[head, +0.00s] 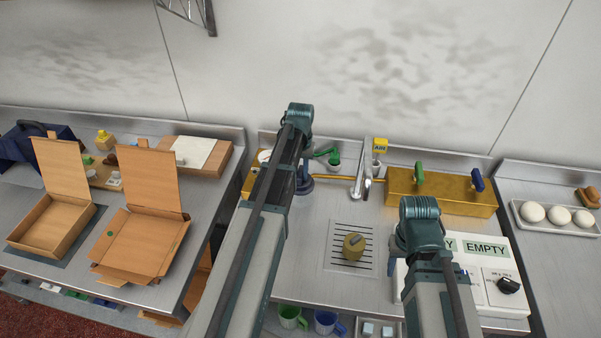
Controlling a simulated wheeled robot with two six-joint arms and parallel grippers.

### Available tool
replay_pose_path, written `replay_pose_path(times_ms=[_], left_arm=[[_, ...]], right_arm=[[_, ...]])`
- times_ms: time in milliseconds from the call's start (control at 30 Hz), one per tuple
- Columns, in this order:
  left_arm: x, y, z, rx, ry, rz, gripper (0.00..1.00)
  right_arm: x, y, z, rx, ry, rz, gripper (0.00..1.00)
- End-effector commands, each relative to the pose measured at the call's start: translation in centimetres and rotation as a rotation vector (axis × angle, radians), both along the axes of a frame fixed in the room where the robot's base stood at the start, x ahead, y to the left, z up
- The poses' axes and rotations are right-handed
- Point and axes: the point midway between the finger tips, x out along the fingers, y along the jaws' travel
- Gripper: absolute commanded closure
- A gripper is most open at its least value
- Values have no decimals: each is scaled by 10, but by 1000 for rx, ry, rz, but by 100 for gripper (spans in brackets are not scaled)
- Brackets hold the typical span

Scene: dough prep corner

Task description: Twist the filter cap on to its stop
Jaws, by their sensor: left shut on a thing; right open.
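A round, olive-brass piece with a raised grip (353,246) stands on the slotted drain plate (337,266) in the sink counter. It looks like the filter cap, but I cannot be sure, and no gripper touches it. My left arm reaches across the counter, and my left gripper (304,187) is low at the back, by the left end of the brass pipe (334,177). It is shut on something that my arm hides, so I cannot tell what. My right gripper (401,244) is right of the round piece, mostly hidden behind its own arm, open and apart from it.
A brass box (452,195) with a green and a blue handle stands at the back right. A white panel marked EMPTY (482,294) lies right.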

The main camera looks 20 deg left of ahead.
Motion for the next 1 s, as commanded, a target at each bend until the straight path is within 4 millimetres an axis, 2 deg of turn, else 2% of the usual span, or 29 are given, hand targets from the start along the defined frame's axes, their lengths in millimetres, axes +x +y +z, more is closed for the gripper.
replay_pose_path(times_ms=[367, 667, 1000], left_arm=[[1, 1, 0, 1, -3, -48, 100], [1, 1, 0, 2, -3, -296, 100], [1, 1, 0, 2, -3, -328, 100]], right_arm=[[0, 0, 0, 0, 0, 0, 50], [0, 0, 0, 0, 0, 0, 50], [0, 0, 0, 0, 0, 0, 50]])
